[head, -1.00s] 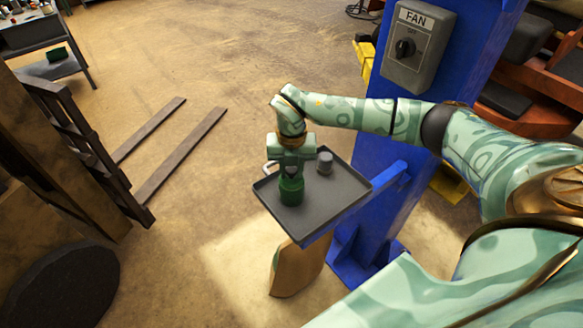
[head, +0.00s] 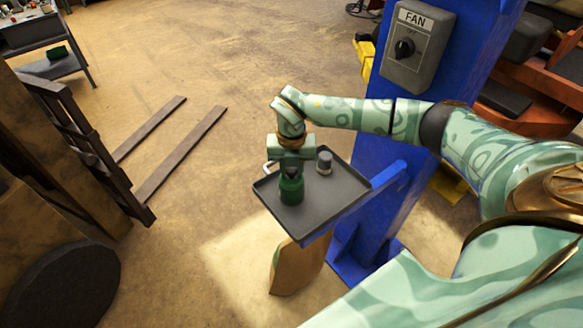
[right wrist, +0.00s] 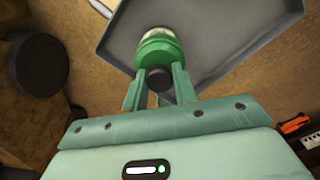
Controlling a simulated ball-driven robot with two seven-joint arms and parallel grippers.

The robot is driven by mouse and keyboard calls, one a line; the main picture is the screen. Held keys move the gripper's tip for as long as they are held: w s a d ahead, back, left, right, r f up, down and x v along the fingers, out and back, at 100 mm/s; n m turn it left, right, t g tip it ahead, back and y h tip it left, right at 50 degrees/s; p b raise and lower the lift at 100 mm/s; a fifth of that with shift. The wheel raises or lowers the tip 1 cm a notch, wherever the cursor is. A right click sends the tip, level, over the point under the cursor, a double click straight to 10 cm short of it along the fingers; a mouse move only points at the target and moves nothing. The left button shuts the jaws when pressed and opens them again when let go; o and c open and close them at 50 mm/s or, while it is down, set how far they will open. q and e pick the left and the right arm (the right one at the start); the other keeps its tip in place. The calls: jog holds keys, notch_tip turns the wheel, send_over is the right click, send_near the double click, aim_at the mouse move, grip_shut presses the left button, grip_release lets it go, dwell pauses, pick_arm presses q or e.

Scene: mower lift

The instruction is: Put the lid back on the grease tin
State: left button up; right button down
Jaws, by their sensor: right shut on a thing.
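The green grease tin (head: 291,191) stands upright on a grey tray. It also shows in the right wrist view (right wrist: 156,38), with a pale band round its side. My right gripper (head: 291,172) points down directly over the tin. In the right wrist view its fingers (right wrist: 160,82) are shut on the dark round knob of the lid (right wrist: 157,57). The green lid is at the top of the tin, lined up with it. I cannot tell whether it is fully seated. My left gripper is not in view.
The grey tray (head: 333,196) has a raised rim and sits on a blue arm of the post (head: 378,160). A small grey cylinder with a dark top (head: 325,161) stands behind the tin to the right. A fan switch box (head: 417,48) is on the post.

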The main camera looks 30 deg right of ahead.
jog(key=c, duration=0.6)
grip_release()
jog(key=shift+o, duration=0.2)
notch_tip(320, 180, up, 7)
jog(key=p, duration=0.6)
grip_shut()
dwell(1.1)
